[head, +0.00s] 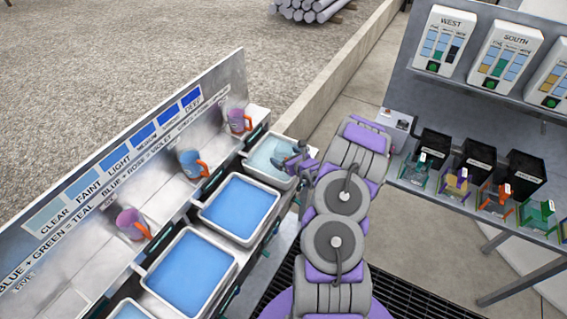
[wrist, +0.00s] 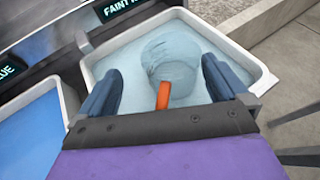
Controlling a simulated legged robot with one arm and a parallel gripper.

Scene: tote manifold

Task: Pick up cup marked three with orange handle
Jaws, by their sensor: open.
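In the wrist view a pale, see-through cup (wrist: 170,58) with an orange handle (wrist: 163,96) sits in the pale blue liquid of a white tote (wrist: 262,80). Its handle points toward my gripper. No number can be read on it. My gripper (wrist: 160,76) is open, one dark blue finger on each side of the cup and handle; I cannot tell whether it touches them. In the head view my gripper (head: 297,160) is over the far pale tote (head: 252,163) and hides the cup there.
Three cups with orange handles stand on the left ledge: a purple one (head: 130,220), a blue one (head: 188,163) and another purple one (head: 236,122). Blue-filled totes (head: 262,237) line up nearer me. A bench (head: 440,195) with black boxes and colored holders stands right.

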